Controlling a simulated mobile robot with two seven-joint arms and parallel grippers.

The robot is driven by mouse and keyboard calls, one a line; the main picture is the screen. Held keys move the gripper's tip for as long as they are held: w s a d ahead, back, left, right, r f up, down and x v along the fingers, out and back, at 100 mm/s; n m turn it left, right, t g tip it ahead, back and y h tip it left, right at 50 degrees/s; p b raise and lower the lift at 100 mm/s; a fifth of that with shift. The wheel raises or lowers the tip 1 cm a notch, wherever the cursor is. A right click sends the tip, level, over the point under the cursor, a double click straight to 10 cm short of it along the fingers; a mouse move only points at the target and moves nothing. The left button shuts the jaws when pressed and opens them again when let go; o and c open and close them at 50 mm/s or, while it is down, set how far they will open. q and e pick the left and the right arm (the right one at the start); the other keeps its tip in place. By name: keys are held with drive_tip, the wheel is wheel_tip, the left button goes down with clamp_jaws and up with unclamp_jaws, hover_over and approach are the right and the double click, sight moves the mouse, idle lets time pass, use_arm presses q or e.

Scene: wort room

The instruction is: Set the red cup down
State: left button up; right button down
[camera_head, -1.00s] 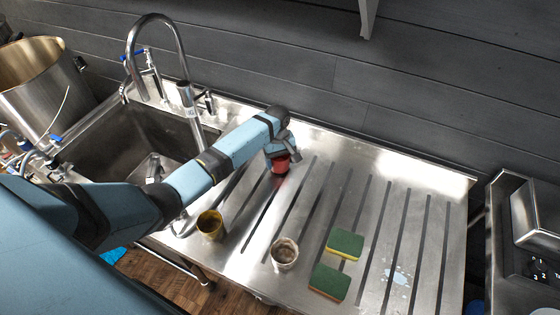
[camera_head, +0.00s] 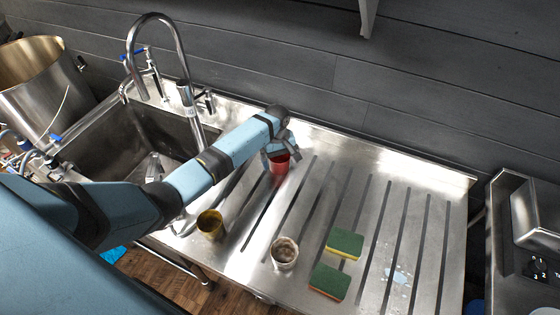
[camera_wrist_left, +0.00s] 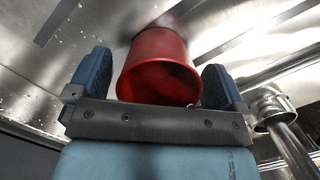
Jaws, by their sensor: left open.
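The red cup (camera_head: 279,164) stands upright on the metal drainboard (camera_head: 330,190), near its back left part beside the sink. In the left wrist view the red cup (camera_wrist_left: 158,68) sits between the two fingers, with its open rim toward the camera. My left gripper (camera_head: 281,153) is open around the cup; in the left wrist view its blue-padded fingers (camera_wrist_left: 152,80) stand apart, with a gap showing on each side of the cup. The far side of the cup is partly hidden by the gripper in the head view. My right gripper is not in view.
A yellow cup (camera_head: 210,224) and a whitish cup (camera_head: 284,252) stand nearer the front of the drainboard. Two green-and-yellow sponges (camera_head: 344,243) lie to their right. The sink (camera_head: 125,135) and its tall tap (camera_head: 180,60) are at left. The drainboard's right part is mostly clear.

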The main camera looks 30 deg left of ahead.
use_arm(q)
wheel_tip(320, 180, up, 11)
drive_tip(key=w+a, duration=0.1)
drive_tip(key=shift+b, duration=0.45)
drive_tip(key=shift+a, duration=0.1)
